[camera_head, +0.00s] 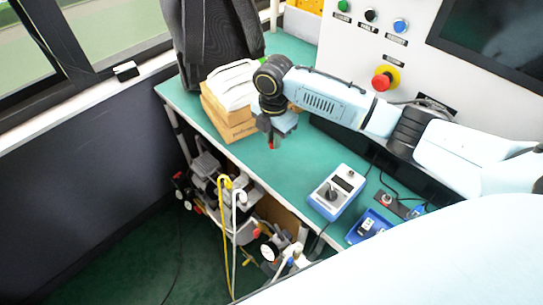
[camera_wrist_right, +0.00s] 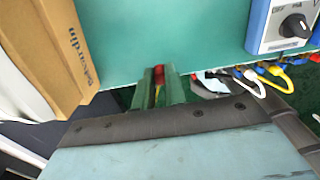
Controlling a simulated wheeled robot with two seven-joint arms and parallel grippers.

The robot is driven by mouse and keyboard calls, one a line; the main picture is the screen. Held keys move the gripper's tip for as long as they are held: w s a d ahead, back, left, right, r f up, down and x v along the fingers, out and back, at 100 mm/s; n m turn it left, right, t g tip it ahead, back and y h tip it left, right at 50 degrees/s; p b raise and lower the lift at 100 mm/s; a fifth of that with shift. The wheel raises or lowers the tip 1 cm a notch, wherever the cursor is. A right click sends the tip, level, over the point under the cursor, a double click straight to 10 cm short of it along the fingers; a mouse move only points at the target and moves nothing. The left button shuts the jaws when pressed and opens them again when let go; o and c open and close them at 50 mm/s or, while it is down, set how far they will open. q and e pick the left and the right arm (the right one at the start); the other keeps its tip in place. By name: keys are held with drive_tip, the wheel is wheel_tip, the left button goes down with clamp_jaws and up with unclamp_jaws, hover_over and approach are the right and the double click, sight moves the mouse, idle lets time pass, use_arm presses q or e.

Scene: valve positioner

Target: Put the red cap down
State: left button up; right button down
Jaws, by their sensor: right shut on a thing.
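The red cap (camera_wrist_right: 159,75) shows in the right wrist view between the tips of my right gripper (camera_wrist_right: 159,84), which is shut on it. In the head view the red cap (camera_head: 272,147) is a small red spot at the lower end of my right gripper (camera_head: 273,139). The gripper points down over the green table (camera_head: 250,165), near its front edge. I cannot tell whether the cap touches the table. My left gripper is not in view.
Cardboard boxes (camera_head: 229,115) with a white item on top stand left of the gripper. A blue-edged knob box (camera_head: 337,192) and a blue tray (camera_head: 368,226) are to the right. Bare green tabletop lies between. Cables and valve equipment (camera_head: 235,200) sit below the table's front edge.

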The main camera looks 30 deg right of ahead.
sight(274, 163)
wheel_tip(274, 163, down, 4)
drive_tip(key=shift+s+r, duration=0.1)
wheel_tip(274, 163, down, 4)
drive_tip(key=shift+r+b, duration=0.1)
drive_tip(key=shift+b, duration=0.45)
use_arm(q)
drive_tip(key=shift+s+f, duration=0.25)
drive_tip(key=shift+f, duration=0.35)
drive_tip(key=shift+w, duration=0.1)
use_arm(e)
drive_tip(key=c, duration=1.5)
unclamp_jaws()
drive_tip(key=shift+f, duration=0.2)
drive_tip(key=shift+o, duration=0.2)
